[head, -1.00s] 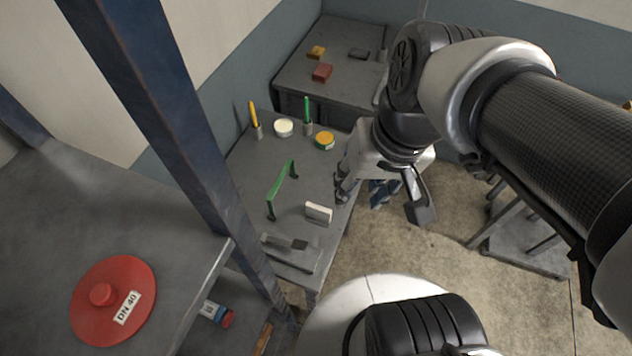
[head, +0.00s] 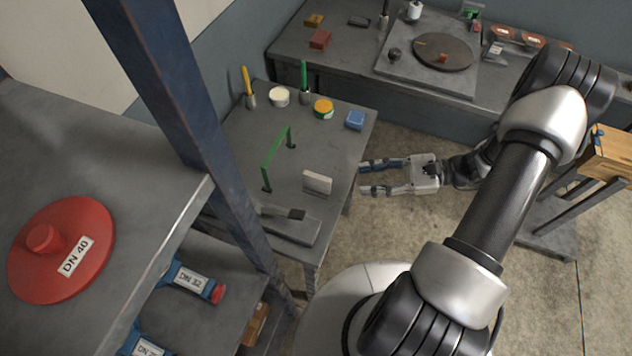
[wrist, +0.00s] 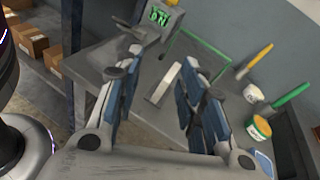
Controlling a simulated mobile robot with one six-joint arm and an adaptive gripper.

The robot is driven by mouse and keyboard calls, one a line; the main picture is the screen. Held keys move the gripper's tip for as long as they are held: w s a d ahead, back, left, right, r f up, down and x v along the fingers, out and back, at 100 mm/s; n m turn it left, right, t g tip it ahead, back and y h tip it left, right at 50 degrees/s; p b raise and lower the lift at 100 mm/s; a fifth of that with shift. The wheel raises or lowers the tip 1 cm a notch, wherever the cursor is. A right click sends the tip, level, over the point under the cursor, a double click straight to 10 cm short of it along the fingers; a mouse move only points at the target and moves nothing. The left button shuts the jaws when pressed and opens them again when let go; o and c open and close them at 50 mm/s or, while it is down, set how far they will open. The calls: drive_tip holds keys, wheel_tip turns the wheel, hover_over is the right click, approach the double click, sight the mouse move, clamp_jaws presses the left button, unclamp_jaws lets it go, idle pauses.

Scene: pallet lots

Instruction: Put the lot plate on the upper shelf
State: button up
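A small white plate (head: 317,182), which looks like the lot plate, stands upright on the grey side table, near its right edge. No lettering on it can be read. It also shows in the wrist view as a pale strip (wrist: 164,84) between the fingers. My gripper (head: 366,178) is open and empty, just off the table's right edge, with its fingers pointing left toward the plate and apart from it. Both blue-padded fingers show in the wrist view (wrist: 163,95). The upper shelf (head: 100,140) is at the left, carrying a red DN 40 disc (head: 62,250).
A green hoop handle (head: 278,158) stands behind the plate, and a grey device (head: 285,222) lies in front. Cups, tins and a blue box (head: 355,120) are at the table's back. A blue post (head: 165,110) stands between table and shelf. A lower shelf (head: 190,320) holds blue parts.

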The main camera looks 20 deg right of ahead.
wheel_tip(320, 180, down, 10)
drive_tip(key=s+d+f+m+t+b, duration=0.1)
drive_tip(key=d+m+t+b, duration=0.15)
drive_tip(key=m+t, duration=0.35)
approach(317, 189)
drive_tip(key=w+a+r, duration=0.1)
drive_tip(key=w, duration=0.1)
drive_tip(key=w+a+r+b, duration=0.1)
drive_tip(key=a+r, duration=0.1)
drive_tip(key=shift+w+a, duration=0.25)
drive_tip(key=shift+w, duration=0.15)
drive_tip(key=b+x, duration=0.1)
drive_tip(key=x, duration=0.4)
drive_tip(key=shift+a, duration=0.2)
drive_tip(key=shift+c, duration=0.4)
clamp_jaws()
